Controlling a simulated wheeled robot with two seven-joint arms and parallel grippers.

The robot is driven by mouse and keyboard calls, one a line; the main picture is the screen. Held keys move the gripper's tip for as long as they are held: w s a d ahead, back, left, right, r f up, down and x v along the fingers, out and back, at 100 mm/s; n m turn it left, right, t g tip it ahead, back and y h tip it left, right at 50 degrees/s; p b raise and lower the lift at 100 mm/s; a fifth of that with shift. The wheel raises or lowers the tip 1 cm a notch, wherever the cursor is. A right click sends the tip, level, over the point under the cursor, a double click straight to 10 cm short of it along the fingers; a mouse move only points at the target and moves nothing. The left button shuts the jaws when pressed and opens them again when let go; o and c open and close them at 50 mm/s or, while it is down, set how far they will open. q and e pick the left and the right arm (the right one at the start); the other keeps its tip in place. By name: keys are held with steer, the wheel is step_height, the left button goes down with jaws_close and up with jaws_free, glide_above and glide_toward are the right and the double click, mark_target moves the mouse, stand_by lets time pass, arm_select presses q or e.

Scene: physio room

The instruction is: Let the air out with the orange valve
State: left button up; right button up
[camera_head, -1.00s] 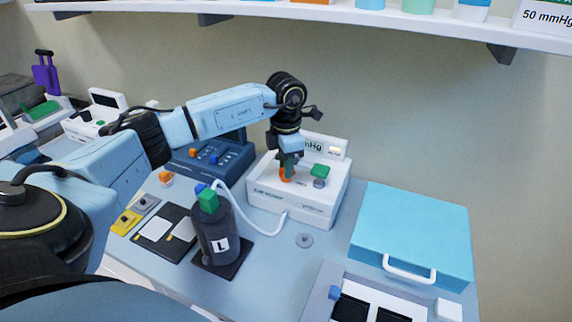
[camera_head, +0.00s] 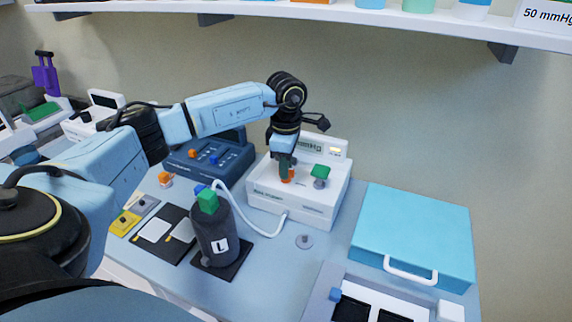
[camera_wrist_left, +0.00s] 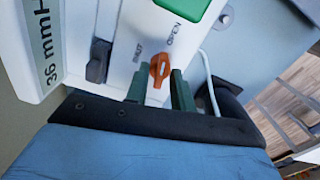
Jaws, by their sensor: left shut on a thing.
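The orange valve (camera_head: 289,174) is a small lever on top of the white unit (camera_head: 320,213). My left gripper (camera_head: 286,166) points down at it from above, with its dark green fingers partly covering it. In the left wrist view the orange valve (camera_wrist_left: 159,67) stands between the two fingertips (camera_wrist_left: 160,91), which are shut on it. Lettering flanks the valve there; "OPEN" is legible on the right. The unit's display (camera_wrist_left: 46,40) reads 36 mmHg. A green-topped control (camera_head: 320,171) stands right of the valve. My right gripper is out of view.
A dark cylinder marked L (camera_head: 214,235), with a green top, stands in front, joined to the unit by a white hose (camera_head: 240,224). A blue case (camera_head: 415,235) is at right. A dark blue box (camera_head: 212,163) is behind left. A shelf (camera_head: 300,12) runs above.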

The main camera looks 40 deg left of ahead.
arm_select(q)
steer(key=shift+w+r, duration=0.1)
steer(key=shift+r, duration=0.05)
steer(key=o, duration=0.7)
steer(key=shift+c, duration=0.2)
step_height(320, 180, up, 8)
steer(key=shift+f, duration=0.25)
